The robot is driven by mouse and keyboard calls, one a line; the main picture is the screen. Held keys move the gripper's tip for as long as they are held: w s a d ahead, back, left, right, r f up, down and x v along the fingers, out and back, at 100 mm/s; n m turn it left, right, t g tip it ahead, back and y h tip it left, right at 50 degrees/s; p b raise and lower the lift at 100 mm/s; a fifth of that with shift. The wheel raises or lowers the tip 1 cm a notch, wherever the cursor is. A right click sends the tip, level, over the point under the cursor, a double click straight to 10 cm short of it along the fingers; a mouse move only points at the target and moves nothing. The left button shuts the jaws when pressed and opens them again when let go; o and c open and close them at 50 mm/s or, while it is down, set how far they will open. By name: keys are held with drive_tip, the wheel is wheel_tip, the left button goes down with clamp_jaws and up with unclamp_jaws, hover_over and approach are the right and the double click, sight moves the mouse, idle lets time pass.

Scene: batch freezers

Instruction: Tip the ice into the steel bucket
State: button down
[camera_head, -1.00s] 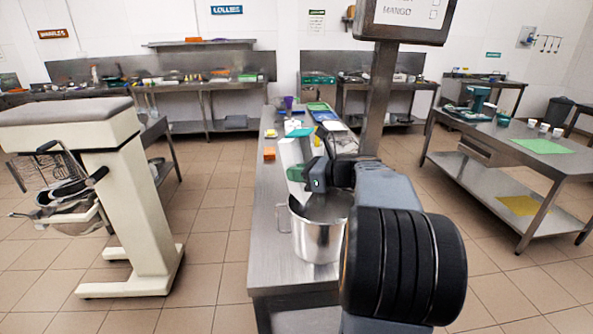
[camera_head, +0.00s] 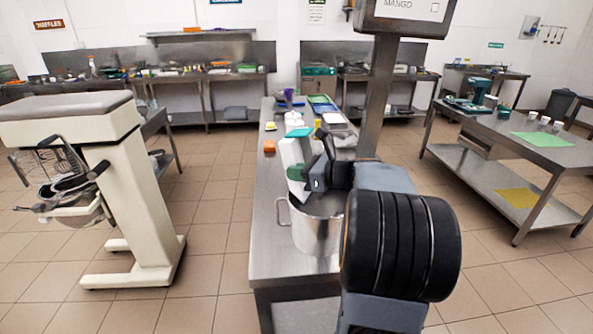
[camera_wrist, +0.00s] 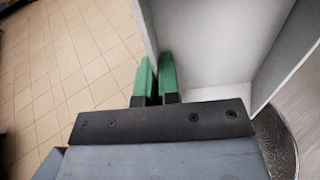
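The steel bucket (camera_head: 314,236) stands upright on the near end of the steel bench in the head view, with a handle on its left side. A white, box-like container (camera_head: 294,152) is tilted, its lower end at the bucket's mouth. My gripper (camera_head: 300,178) has green fingers on this container. In the wrist view, my gripper (camera_wrist: 157,82) is closed to a narrow gap at the edge of the container's wall. The bare white inside of the container (camera_wrist: 210,40) shows there. I see no ice in either view. The bucket's inside is mostly hidden by my arm.
A post with a screen (camera_head: 405,14) stands at the bench's right. A cream mixer-like machine (camera_head: 130,170) stands on the left. Tiled floor is free between them.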

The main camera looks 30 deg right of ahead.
sight(293, 154)
drive_tip(key=shift+r, duration=0.1)
wheel_tip(293, 154, up, 2)
drive_tip(key=g+p, duration=0.1)
drive_tip(key=p, duration=0.4)
drive_tip(key=shift+h, duration=0.4)
wheel_tip(293, 154, up, 2)
drive_tip(key=g+h+p, duration=0.1)
drive_tip(key=g+p, duration=0.1)
drive_tip(key=p, duration=0.7)
drive_tip(key=shift+g+h, duration=0.4)
drive_tip(key=shift+g+p, duration=0.4)
drive_tip(key=shift+p, duration=0.05)
drive_tip(key=shift+w+r+g+h+b, duration=0.1)
drive_tip(key=shift+g+h+b, duration=0.3)
drive_tip(key=shift+h+b, duration=0.1)
drive_tip(key=shift+a+r+g+h, duration=0.1)
drive_tip(key=shift+r+g+h, duration=0.4)
drive_tip(key=shift+r+g, duration=0.25)
wheel_tip(293, 154, up, 2)
drive_tip(key=g+h, duration=0.2)
drive_tip(key=g, duration=0.1)
wheel_tip(293, 154, up, 2)
drive_tip(key=g+h, duration=0.2)
drive_tip(key=g, duration=0.1)
